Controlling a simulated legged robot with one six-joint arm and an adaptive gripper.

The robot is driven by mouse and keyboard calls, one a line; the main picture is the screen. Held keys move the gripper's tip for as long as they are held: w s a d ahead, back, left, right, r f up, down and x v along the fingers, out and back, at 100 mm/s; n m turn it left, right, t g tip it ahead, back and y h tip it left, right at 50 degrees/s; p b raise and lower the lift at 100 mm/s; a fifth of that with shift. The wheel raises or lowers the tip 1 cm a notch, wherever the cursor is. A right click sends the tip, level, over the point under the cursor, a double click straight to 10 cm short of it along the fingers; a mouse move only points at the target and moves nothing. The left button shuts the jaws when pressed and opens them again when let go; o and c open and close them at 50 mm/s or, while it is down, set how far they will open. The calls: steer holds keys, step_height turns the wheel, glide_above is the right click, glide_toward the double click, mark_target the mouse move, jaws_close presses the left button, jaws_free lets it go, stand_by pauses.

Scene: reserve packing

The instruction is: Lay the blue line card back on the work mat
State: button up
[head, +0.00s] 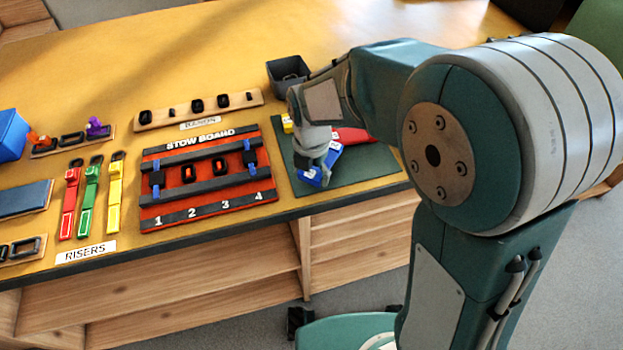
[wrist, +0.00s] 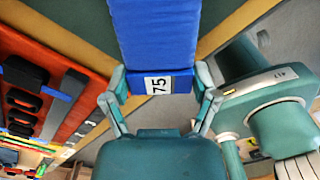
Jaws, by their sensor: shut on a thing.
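My gripper (wrist: 162,84) is shut on that end, one finger on each side. In the head view my gripper (head: 312,172) is over the front left part of the green work mat (head: 370,172). The blue card (head: 334,157) shows there, partly hidden by the gripper. I cannot tell whether it touches the mat. A red item (head: 352,135) and a yellow item (head: 287,123) are also at the mat, partly hidden by my arm.
The red stow board (head: 205,180), with black bars and blue clips, lies just left of the mat. A grey bin (head: 283,75) stands behind the mat. Red, green and yellow risers (head: 90,200) and a rack of black pieces (head: 197,108) lie further left. The table's front edge is close.

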steer(key=shift+s+f, duration=0.1)
steer(key=shift+f, duration=1.15)
steer(key=o, duration=0.6)
steer(key=shift+f, duration=0.1)
steer(key=shift+o, duration=0.2)
